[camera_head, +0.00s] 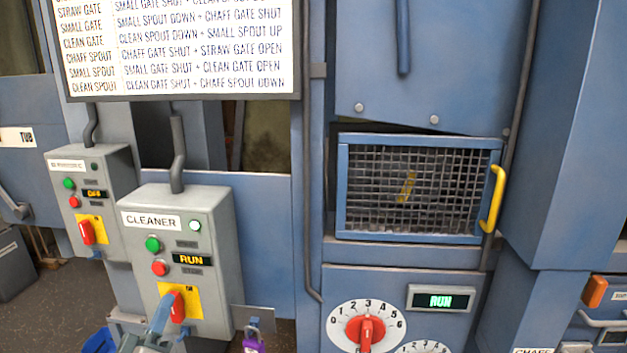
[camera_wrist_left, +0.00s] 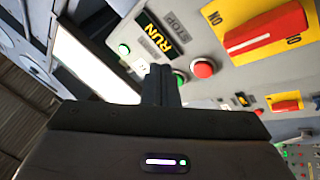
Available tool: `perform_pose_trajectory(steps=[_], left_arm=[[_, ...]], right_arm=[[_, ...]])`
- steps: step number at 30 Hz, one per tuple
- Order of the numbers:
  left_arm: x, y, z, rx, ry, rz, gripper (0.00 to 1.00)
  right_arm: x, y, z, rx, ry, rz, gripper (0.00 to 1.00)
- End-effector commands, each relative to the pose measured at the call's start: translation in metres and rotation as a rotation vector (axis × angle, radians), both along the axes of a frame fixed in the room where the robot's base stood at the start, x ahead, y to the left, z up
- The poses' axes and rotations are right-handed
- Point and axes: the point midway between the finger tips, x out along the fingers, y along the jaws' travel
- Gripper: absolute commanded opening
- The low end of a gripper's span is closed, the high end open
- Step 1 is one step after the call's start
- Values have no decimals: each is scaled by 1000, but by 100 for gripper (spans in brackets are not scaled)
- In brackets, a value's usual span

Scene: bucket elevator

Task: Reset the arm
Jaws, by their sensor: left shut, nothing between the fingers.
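My left gripper (camera_head: 162,313) comes in from the bottom of the head view, at the lower front of the grey CLEANER control box (camera_head: 211,225). Its fingers are shut and empty. The tips overlap the red rotary switch (camera_head: 178,305) on its yellow plate; whether they touch it I cannot tell in the head view. In the left wrist view the shut fingers (camera_wrist_left: 160,85) point toward the box's buttons, and the red switch (camera_wrist_left: 265,32) lies apart from them to the upper right. The box's display (camera_head: 192,260) reads RUN. My right gripper is not in view.
A second grey control box (camera_head: 97,165) stands to the left. A mesh door (camera_head: 380,190) with a yellow handle (camera_head: 495,198) is shut at the right, above a red dial knob (camera_head: 366,332). A purple padlock (camera_head: 253,345) hangs beside the CLEANER box. A sign board (camera_head: 180,97) is above.

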Motion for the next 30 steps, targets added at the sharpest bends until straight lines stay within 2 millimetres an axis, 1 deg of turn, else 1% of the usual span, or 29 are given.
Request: perform_pose_trajectory(steps=[1, 2, 3, 5, 6, 8, 9, 10, 11, 12, 14, 15, 18, 21, 24, 30], left_arm=[[-8, -16, -23, 77, 92, -18, 0], [-12, -24, -36, 125, 148, -27, 0], [-19, -34, -53, 191, 222, -38, 0], [-32, -46, -80, 287, 333, -54, 0], [-42, -52, -98, 349, 409, -64, 0], [-59, -59, -125, 441, 523, -79, 0], [-72, -62, -142, 500, 601, -88, 0], [-83, -63, -154, 544, 660, -94, 0], [-94, -64, -166, 586, 720, -100, 0], [-110, -63, -181, 641, 797, -109, 0], [-134, -61, -200, 713, 911, -119, 0], [-149, -59, -211, 756, 980, -126, 0], [-183, -53, -230, 837, 1126, -141, 0], [-213, -46, -242, 895, 1248, -153, 0], [-240, -40, -250, 940, 1355, -163, 0], [-292, -29, -258, 1007, 1551, -186, 0]], right_arm=[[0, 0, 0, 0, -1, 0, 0], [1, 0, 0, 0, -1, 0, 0], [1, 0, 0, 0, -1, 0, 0], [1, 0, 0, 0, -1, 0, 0], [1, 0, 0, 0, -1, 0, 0], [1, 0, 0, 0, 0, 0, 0], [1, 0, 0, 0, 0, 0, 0], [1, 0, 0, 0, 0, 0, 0], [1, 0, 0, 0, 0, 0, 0], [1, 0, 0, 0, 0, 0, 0], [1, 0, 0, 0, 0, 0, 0], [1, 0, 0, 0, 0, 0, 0], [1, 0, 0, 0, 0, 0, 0], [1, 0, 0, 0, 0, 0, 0], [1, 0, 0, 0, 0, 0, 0], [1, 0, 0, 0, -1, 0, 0]])
